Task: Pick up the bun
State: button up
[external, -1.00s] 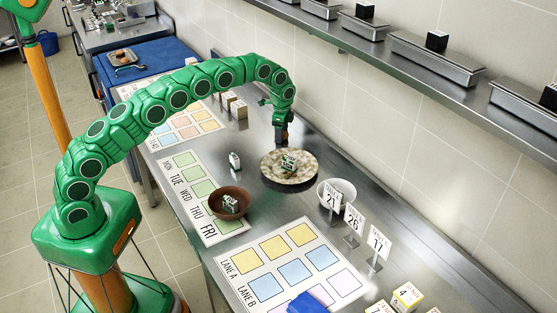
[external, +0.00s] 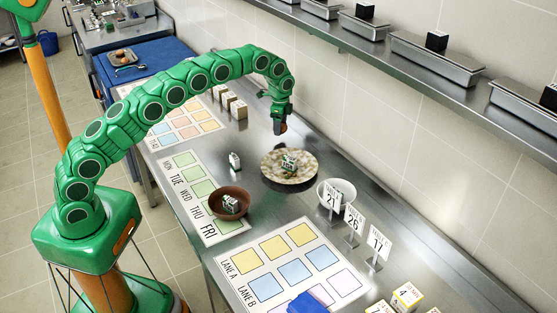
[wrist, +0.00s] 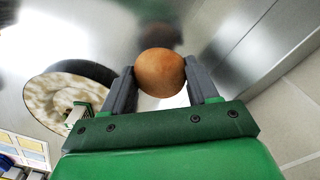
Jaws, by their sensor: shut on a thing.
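The bun (wrist: 160,73) is round and brown. In the wrist view it sits between the two grey fingers of my gripper (wrist: 161,85), which is shut on it. In the external view my gripper (external: 280,127) holds the bun (external: 283,128) above the steel counter, behind the speckled plate. The bun is small there and partly hidden by the fingers.
A speckled plate (external: 270,173) bears a small green-and-white block. Nearby are a brown bowl (external: 246,200), a white bowl (external: 349,187) and numbered signs (external: 354,218). A wall shelf (external: 385,52) with steel pans runs along the right. Printed mats (external: 250,263) cover the counter's left side.

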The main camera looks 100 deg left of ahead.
jog(key=shift+s+d+r, duration=0.3)
jog(key=shift+r, duration=0.35)
jog(key=s+d+r, duration=0.7)
jog(key=s+d, duration=0.1)
jog(key=d, duration=0.1)
jog(key=shift+s+r, duration=0.25)
jog(key=shift+r, duration=0.15)
